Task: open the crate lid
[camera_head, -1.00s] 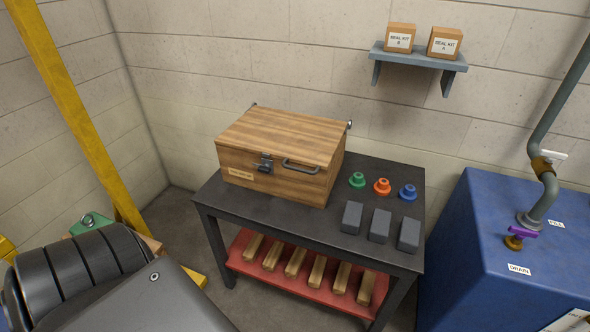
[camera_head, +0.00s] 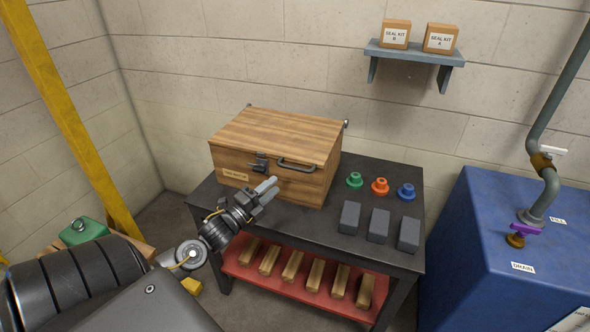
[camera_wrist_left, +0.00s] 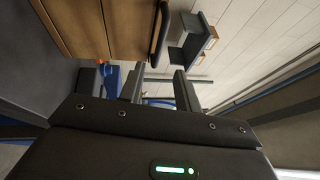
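The wooden crate (camera_head: 231,163) stands on the dark table with its lid (camera_head: 277,134) down. A dark latch (camera_head: 260,162) and a grey bar handle (camera_head: 296,166) are at the upper part of its front side. My left gripper (camera_head: 270,188) is in front of the crate, just below the latch and handle, apart from the handle. In the left wrist view its two fingers (camera_wrist_left: 158,83) are spread with nothing between them. There the crate (camera_wrist_left: 100,25) fills the upper left, with the dark handle (camera_wrist_left: 160,32) beyond the fingertips. My right gripper is not in view.
On the table (camera_head: 317,221), right of the crate, are green (camera_head: 354,180), orange (camera_head: 380,186) and blue (camera_head: 406,191) flanged parts and 3 grey blocks (camera_head: 378,226). A red lower shelf (camera_head: 262,282) holds several wooden bars. A blue tank (camera_head: 490,240) stands right.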

